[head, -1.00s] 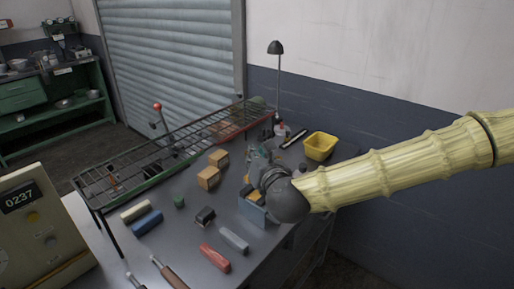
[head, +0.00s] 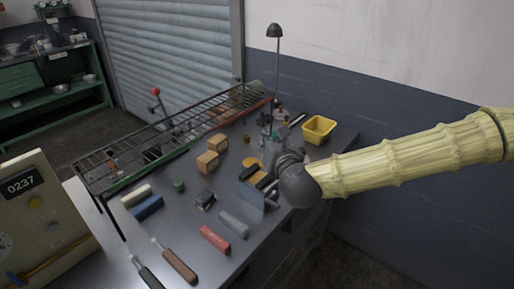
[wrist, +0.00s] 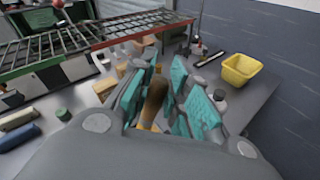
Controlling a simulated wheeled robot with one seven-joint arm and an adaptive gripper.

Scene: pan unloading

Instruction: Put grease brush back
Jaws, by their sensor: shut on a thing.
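My gripper (head: 267,133) is over the far part of the grey workbench, its teal-padded fingers pointing away from me. In the wrist view my gripper (wrist: 160,78) is closed around a brown, wooden-looking handle (wrist: 155,98), which I take to be the grease brush. The handle stands between the two fingers; its lower end and any bristles are hidden or too small to make out. In the head view the fingers hide most of it.
A wire rack (head: 150,142) runs along the left edge. Wooden blocks (head: 207,162), coloured bars and tools lie left and nearer. A blue-grey upright plate (head: 252,196) stands below my wrist.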

